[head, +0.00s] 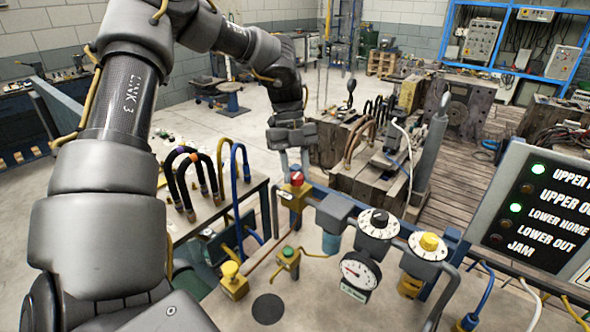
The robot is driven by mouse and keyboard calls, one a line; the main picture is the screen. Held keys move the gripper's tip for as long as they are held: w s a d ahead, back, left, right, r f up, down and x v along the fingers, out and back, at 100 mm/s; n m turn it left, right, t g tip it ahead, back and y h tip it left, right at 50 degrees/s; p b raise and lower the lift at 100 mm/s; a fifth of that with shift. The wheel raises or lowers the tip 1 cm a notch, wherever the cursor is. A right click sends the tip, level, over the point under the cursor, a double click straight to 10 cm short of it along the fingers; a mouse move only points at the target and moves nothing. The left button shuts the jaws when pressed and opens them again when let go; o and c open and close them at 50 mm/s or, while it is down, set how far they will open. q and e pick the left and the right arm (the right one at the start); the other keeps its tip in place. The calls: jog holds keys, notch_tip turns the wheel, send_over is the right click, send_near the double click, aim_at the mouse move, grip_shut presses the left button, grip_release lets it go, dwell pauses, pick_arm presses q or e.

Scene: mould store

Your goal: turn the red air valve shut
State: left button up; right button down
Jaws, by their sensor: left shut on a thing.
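The red air valve (297,179) sits on a yellow body near the middle of the head view, at the left end of a blue rail. My left gripper (294,165) reaches down to it from above and behind, and its fingers are shut on the red handle. The fingers partly cover the handle, so I cannot tell its exact turn. My right gripper is not in view.
A green-handled valve (288,252) and a yellow-handled valve (230,270) stand close in front. A pressure gauge (358,273) and a yellow-knobbed dial (428,243) are to the right. A status panel (537,210) stands at far right. Looped hoses (190,180) rise at left.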

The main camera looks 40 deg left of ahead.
pick_arm(q)
jog(key=shift+m+g+p, duration=0.4)
jog(key=shift+m, duration=0.7)
jog(key=o, duration=1)
jog(key=r, duration=0.1)
jog(key=w+r, duration=0.1)
jog(key=shift+a+r+y, duration=0.3)
jog(key=shift+a, duration=0.05)
jog(key=shift+p+v, duration=3.1)
jog(key=shift+v, duration=0.9)
